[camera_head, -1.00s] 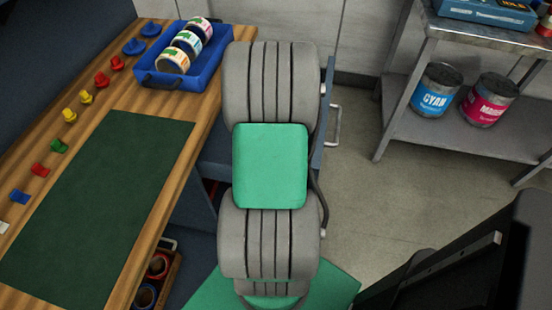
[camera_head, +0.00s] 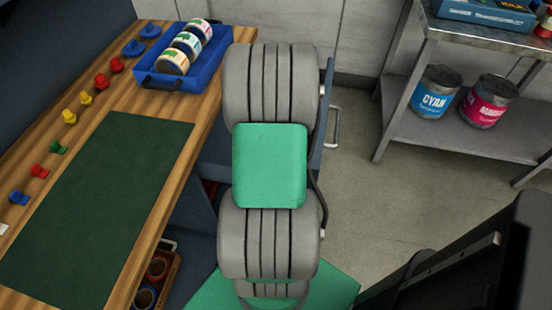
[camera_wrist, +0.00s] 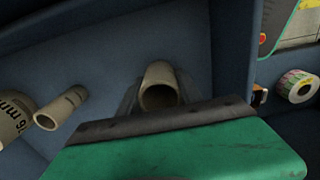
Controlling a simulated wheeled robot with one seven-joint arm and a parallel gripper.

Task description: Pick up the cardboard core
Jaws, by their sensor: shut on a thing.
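The cardboard core (camera_wrist: 160,82) is a short tan-grey tube with its open end facing the wrist camera. It sits between the two dark fingers of my gripper (camera_wrist: 157,92), which is shut on it. The green housing of my wrist covers the lower part of the wrist view. In the head view my own grey and green arm hides the gripper and the core. I cannot tell whether the core touches anything below it.
Left in the wrist view are a thinner tube (camera_wrist: 62,107) and a wider one with "mm" lettering (camera_wrist: 14,119). A label roll (camera_wrist: 297,86) is at right. In the head view, a blue tray (camera_head: 205,72) of label rolls and a green mat (camera_head: 95,210) occupy the wooden bench (camera_head: 205,125).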

